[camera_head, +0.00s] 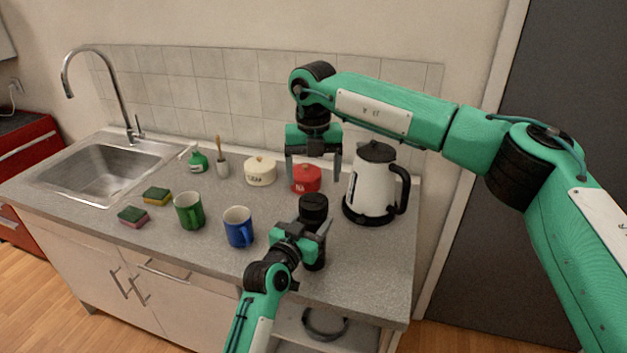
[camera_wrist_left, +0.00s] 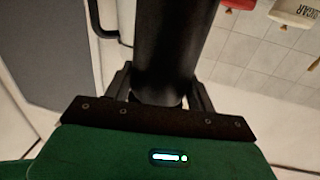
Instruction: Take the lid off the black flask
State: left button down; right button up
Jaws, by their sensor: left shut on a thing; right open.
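The black flask (camera_head: 313,214) stands upright near the front right of the counter, with its black lid (camera_head: 313,201) on top. My left gripper (camera_head: 317,240) is shut on the flask's body, which fills the middle of the left wrist view (camera_wrist_left: 175,45) between the fingers. The flask's lower part is partly hidden by this gripper. My right gripper (camera_head: 314,167) is open and empty, pointing down above and behind the flask, in front of the red pot.
A white kettle (camera_head: 372,185) stands close right of the flask. A red pot (camera_head: 306,180) and a cream pot (camera_head: 261,172) are behind.

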aim_at(314, 201)
jog(key=m, duration=0.4)
jog(key=shift+m, duration=0.4)
jog(key=m, duration=0.4)
jog(key=shift+m, duration=0.3)
jog(key=m, duration=0.8)
jog(key=shift+m, duration=0.3)
jog(key=shift+f, duration=4)
jog(key=shift+c, duration=0.5)
